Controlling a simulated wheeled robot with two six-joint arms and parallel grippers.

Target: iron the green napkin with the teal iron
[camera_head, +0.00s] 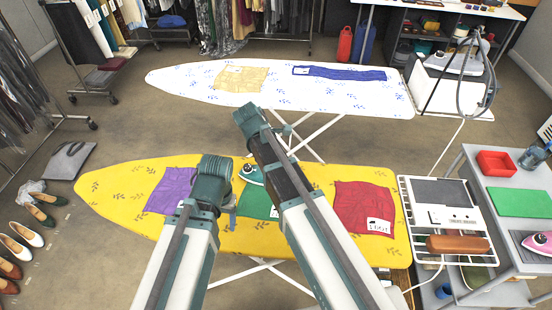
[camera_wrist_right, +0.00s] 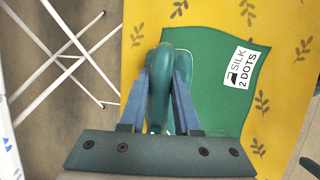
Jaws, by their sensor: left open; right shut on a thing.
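The green napkin (camera_head: 258,204) lies on the yellow ironing board (camera_head: 130,200), partly hidden by my arms. In the right wrist view the napkin (camera_wrist_right: 232,105) carries a white label reading SILK 2 DOTS (camera_wrist_right: 246,68). The teal iron (camera_head: 252,175) is at the napkin's far edge in the head view. My right gripper (camera_wrist_right: 162,76) is shut on the iron's handle (camera_wrist_right: 160,95); whether the sole touches the cloth is unclear. In the head view my right gripper is hidden behind its arm. My left gripper (camera_head: 232,217) is open over the board, near the napkin's left side.
A purple cloth (camera_head: 172,190) lies left of the napkin and a red cloth (camera_head: 362,202) right of it. A white ironing board (camera_head: 200,80) stands behind. At right are a rack (camera_head: 408,200) and a grey table with a pink iron (camera_head: 537,242) and red tray (camera_head: 496,164).

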